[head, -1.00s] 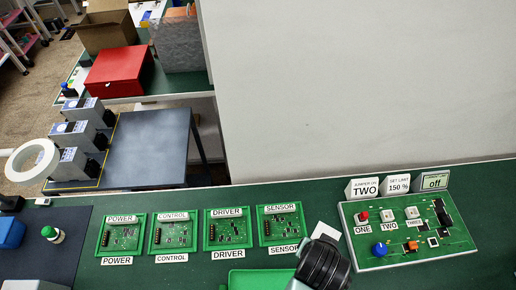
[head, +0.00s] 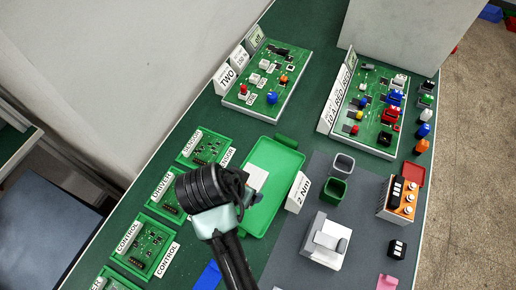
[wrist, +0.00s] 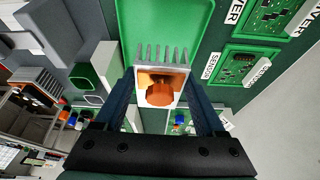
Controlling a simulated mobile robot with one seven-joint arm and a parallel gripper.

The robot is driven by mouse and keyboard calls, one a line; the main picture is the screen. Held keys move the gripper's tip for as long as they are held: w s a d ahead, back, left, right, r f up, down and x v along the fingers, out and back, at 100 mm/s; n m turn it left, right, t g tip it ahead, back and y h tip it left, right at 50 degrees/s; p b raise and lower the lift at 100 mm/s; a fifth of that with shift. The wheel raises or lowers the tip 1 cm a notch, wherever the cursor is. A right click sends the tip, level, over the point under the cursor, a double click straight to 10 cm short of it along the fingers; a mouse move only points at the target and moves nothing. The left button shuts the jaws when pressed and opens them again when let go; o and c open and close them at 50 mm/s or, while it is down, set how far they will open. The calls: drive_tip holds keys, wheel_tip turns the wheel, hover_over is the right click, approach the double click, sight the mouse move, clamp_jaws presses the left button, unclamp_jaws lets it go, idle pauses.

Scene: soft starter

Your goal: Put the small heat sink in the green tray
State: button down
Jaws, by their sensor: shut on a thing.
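My gripper (wrist: 160,88) is shut on the small heat sink (wrist: 162,55), a grey finned piece with an orange part in its body, seen between the two fingers in the wrist view. The green tray (wrist: 205,12) lies beyond the heat sink at the top of that view. In the head view the tray (head: 285,201) is a flat green rectangle on the bench. My arm and gripper (head: 246,194) reach over its left part and hide most of what I hold. I cannot tell the height above the tray.
Framed boards, including the sensor board (head: 204,149), lie left of the tray. A "2 Nm" sign (head: 298,192) stands at its right edge, with a dark green bin (head: 334,190) and a grey bin (head: 343,163) beyond. Larger control boards (head: 268,78) stand at the back.

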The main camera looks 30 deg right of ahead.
wheel_tip(320, 180, down, 10)
drive_tip(key=shift+r, duration=0.2)
idle(0.3)
unclamp_jaws()
drive_tip(key=shift+f, duration=0.15)
drive_tip(key=v, duration=1.2)
drive_tip(key=w+a+r+n+t, duration=0.15)
drive_tip(key=w+r+t, duration=0.35)
drive_tip(key=r, duration=0.5)
drive_tip(key=w+a+r+n+t+y, duration=0.15)
drive_tip(key=w+r+t, duration=0.35)
drive_tip(key=r, duration=0.6)
drive_tip(key=w+r+n+t, duration=0.3)
drive_tip(key=w+r, duration=0.4)
drive_tip(key=r, duration=0.3)
drive_tip(key=s+r+n+t, duration=0.1)
drive_tip(key=s+r+t, duration=0.3)
drive_tip(key=r, duration=0.6)
drive_tip(key=s+a+r+n+t+y, duration=0.1)
drive_tip(key=s+r+t, duration=0.3)
drive_tip(key=r, duration=0.5)
drive_tip(key=s+a+r+n+t+y, duration=0.1)
drive_tip(key=s+r+n+t, duration=0.2)
drive_tip(key=r, duration=0.7)
drive_tip(key=shift+s+a+r+t, duration=0.3)
drive_tip(key=shift+s+t, duration=0.2)
drive_tip(key=shift+s, duration=0.2)
